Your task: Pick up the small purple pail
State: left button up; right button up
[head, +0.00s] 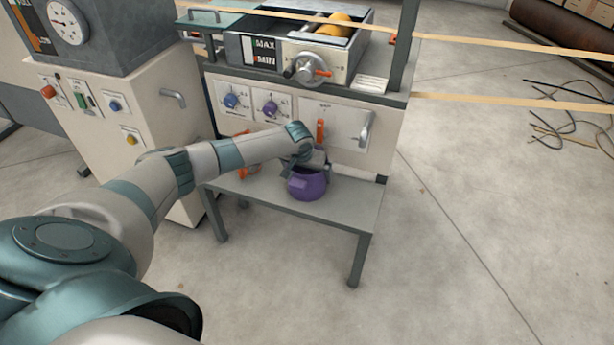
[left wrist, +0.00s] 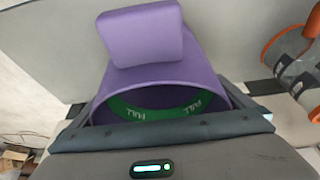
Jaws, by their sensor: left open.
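The small purple pail (head: 308,187) stands on the grey low bench (head: 345,205) in front of the machine. In the left wrist view the pail (left wrist: 160,80) shows a flat purple tab and a green inner band marked FULL. My left gripper (head: 304,168) is at the pail, coming down from above and behind it. In the left wrist view its fingers lie at either side of the pail's rim, and the jaws are open. Whether a finger touches the pail is unclear. My right gripper is in neither view.
A clear container with orange rims (left wrist: 290,55) stands beside the pail, partly hidden by my arm in the head view. The machine's front panel (head: 340,130), with an orange lever (head: 320,130) and a metal handle (head: 366,128), rises close behind. The bench's right part is clear.

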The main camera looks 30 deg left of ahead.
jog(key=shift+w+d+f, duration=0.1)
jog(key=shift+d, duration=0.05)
pick_arm(q)
jog(key=c, duration=0.8)
jog(key=shift+o, duration=0.2)
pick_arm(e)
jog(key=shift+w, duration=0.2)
pick_arm(q)
jog(key=shift+r, duration=0.15)
